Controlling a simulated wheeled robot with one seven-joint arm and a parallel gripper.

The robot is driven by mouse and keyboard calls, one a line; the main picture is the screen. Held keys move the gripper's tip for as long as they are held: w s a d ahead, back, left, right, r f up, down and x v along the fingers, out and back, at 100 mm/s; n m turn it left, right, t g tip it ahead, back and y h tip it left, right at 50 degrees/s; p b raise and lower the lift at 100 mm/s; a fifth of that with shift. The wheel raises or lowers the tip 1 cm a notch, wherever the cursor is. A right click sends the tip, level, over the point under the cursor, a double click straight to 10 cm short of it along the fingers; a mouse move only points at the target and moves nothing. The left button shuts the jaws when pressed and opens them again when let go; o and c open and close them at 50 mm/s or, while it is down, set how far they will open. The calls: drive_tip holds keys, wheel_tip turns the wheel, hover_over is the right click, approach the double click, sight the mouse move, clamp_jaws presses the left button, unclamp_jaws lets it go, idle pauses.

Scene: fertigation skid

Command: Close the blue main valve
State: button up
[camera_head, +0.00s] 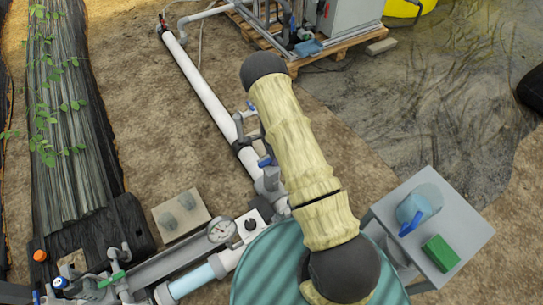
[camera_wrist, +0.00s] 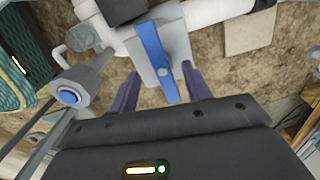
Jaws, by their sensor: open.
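In the wrist view a blue lever (camera_wrist: 153,48) sits on a light grey valve body (camera_wrist: 174,36) on a white pipe (camera_wrist: 207,12). The lever lies across the pipe's run, its free end toward my gripper. My gripper (camera_wrist: 160,71) is open, with a dark finger on each side of the lever's lower part. I see gaps between the fingers and the lever; contact cannot be judged.
A blue-centred round fitting (camera_wrist: 68,97) is left of my gripper. In the head view a pressure gauge (camera_head: 221,230) and a ribbed green tank (camera_head: 262,270) are near. A grey stand (camera_head: 455,212) holds a green block (camera_head: 441,253) at right. Bare soil lies left of the long pipe.

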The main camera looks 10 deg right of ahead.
drive_tip(key=shift+w+d+r+p, duration=0.1)
drive_tip(key=shift+r+p, duration=1.95)
drive_tip(key=shift+r, duration=1)
drive_tip(key=shift+r, duration=0.15)
drive_tip(key=s+r+n+t, duration=0.1)
drive_tip(key=s+r+n, duration=0.25)
drive_tip(key=r, duration=0.75)
drive_tip(key=s+r+n, duration=0.3)
drive_tip(key=r+n, duration=0.1)
drive_tip(key=r, duration=0.7)
drive_tip(key=s+r+n+t, duration=0.2)
drive_tip(key=s+r+n, duration=0.6)
drive_tip(key=s+r, duration=0.55)
wheel_tip(320, 180, up, 27)
drive_tip(key=p, duration=2.9)
drive_tip(key=shift+s, duration=0.45)
